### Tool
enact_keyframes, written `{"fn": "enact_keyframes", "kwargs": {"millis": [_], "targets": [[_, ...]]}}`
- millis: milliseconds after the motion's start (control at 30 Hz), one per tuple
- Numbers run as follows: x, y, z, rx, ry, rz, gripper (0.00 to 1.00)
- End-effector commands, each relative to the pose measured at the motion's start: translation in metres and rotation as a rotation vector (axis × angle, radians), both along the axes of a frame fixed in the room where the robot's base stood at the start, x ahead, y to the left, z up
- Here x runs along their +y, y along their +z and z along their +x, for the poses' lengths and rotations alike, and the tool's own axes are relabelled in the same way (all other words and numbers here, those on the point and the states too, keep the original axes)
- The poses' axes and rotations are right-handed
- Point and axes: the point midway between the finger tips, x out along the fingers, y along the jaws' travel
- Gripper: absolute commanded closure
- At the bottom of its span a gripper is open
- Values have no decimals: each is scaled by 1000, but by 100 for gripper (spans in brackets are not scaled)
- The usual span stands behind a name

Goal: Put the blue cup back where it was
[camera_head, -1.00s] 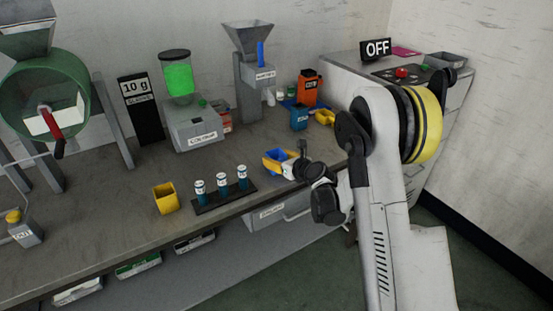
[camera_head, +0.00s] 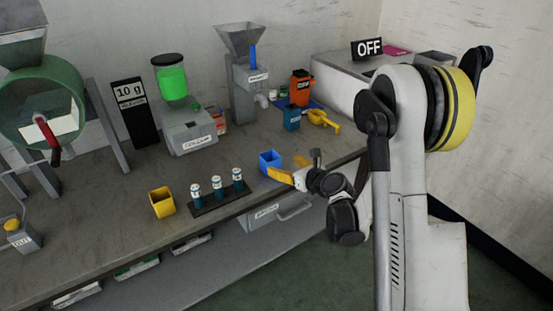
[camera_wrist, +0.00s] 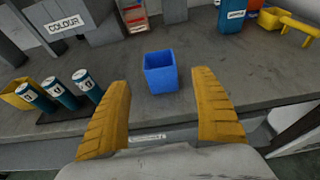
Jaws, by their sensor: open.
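The blue cup (camera_head: 270,162) stands upright on the grey bench near its front edge, right of the rack of vials. It looks empty. In the wrist view the blue cup (camera_wrist: 161,72) stands just beyond my fingertips, roughly centred between them, with clear space on both sides. My gripper (camera_head: 280,175) is open, with its yellow fingers spread in the wrist view (camera_wrist: 165,95). It is in front of the cup, on its near right side, and holds nothing.
A rack (camera_head: 222,200) with three vials and a yellow cup (camera_head: 162,202) stand to the left. Behind are the COLOUR dispenser (camera_head: 190,135) and a grey hopper machine (camera_head: 243,85). Bench around the cup is clear.

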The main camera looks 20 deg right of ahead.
Motion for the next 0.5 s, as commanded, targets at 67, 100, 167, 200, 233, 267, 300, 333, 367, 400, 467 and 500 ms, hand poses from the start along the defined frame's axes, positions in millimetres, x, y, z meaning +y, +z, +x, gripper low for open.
{"fn": "enact_keyframes", "kwargs": {"millis": [67, 100, 167, 200, 233, 267, 300, 333, 367, 400, 467, 500], "targets": [[-3, 5, -9, 0, -1, 1, 25], [-4, 6, -12, 0, -1, 1, 25], [-5, 10, -16, -4, -6, 9, 25], [-5, 17, -16, -12, -16, 30, 25], [-5, 26, -15, -21, -28, 57, 25], [-4, 38, -14, -36, -46, 93, 25], [-4, 59, -12, -58, -81, 162, 25], [-5, 78, -11, -78, -112, 229, 25], [-7, 100, -10, -100, -149, 305, 25], [-11, 130, -10, -128, -206, 425, 25], [-20, 175, -15, -167, -304, 628, 25], [-29, 201, -21, -187, -375, 774, 25]]}}
